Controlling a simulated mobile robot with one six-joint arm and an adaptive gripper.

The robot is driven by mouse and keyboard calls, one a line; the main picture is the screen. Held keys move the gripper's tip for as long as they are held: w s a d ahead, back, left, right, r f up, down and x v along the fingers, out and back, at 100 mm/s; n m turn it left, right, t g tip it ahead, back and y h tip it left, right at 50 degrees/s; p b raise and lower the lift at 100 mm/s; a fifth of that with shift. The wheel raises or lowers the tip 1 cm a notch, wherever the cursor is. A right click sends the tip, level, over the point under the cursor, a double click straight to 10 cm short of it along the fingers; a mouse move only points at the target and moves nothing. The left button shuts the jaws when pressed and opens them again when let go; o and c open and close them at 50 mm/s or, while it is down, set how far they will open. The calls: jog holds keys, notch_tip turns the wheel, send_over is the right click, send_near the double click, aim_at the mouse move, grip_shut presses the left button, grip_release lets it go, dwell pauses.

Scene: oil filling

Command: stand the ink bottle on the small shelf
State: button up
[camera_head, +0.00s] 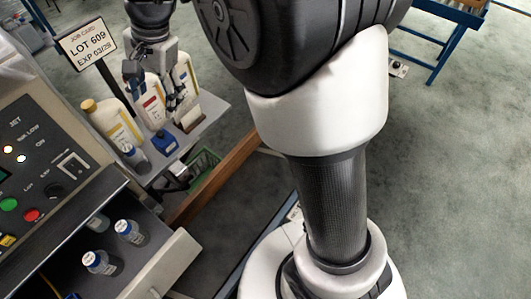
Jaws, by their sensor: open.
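My gripper (170,98) points down above the far part of the shelf, among the large jugs. It is open, apart from the small bottle. Its fingertips are small and partly hard to make out against the jugs.
White jugs with yellow (118,122) and red (153,104) labels stand on the shelf, with a blue box (165,143) in front. A job card sign (86,46) rises behind. The control panel (38,165) is at left. A green crate (204,165) sits below the shelf.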

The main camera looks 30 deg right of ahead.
jog(key=s+d+r+n+t+h, duration=0.1)
jog(key=s+d+r+n, duration=0.1)
jog(key=s+d+r, duration=0.3)
jog(key=s+d+n+t, duration=0.1)
jog(key=s+d+n, duration=0.15)
jog(key=s, duration=0.45)
jog(key=s+d+f+n+h, duration=0.1)
jog(key=s+d+f+n, duration=0.1)
jog(key=s, duration=0.5)
jog(key=s+d+f+n+t+h, duration=0.1)
jog(key=s+d+n, duration=0.2)
jog(key=s, duration=0.4)
jog(key=shift+d+f+t, duration=0.3)
jog(key=shift+d+f, duration=0.05)
jog(key=shift+d, duration=0.1)
